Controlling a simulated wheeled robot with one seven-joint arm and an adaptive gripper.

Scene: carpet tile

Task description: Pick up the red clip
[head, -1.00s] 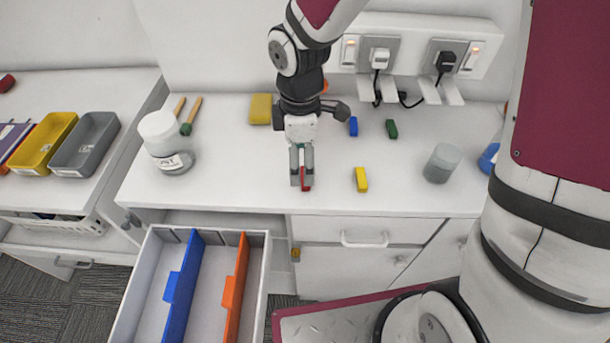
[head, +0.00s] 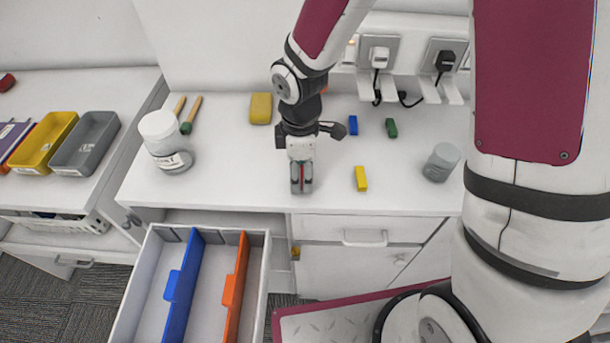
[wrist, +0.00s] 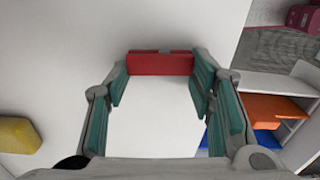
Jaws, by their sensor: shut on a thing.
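The red clip (wrist: 160,64) lies crosswise between the fingertips in the wrist view. In the head view only a thin red strip of the clip (head: 302,176) shows between the fingers. My gripper (head: 302,187) is shut on the clip, over the white counter near its front edge. In the wrist view both teal-padded fingers of my gripper (wrist: 161,82) reach the clip's two ends. I cannot tell whether the clip touches the counter.
A yellow block (head: 360,178) lies just right of my gripper. Blue (head: 353,125) and green (head: 391,128) blocks lie farther back. A jar (head: 165,142) stands left and a grey cup (head: 441,162) right. An open drawer (head: 262,290) with blue and orange dividers is below.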

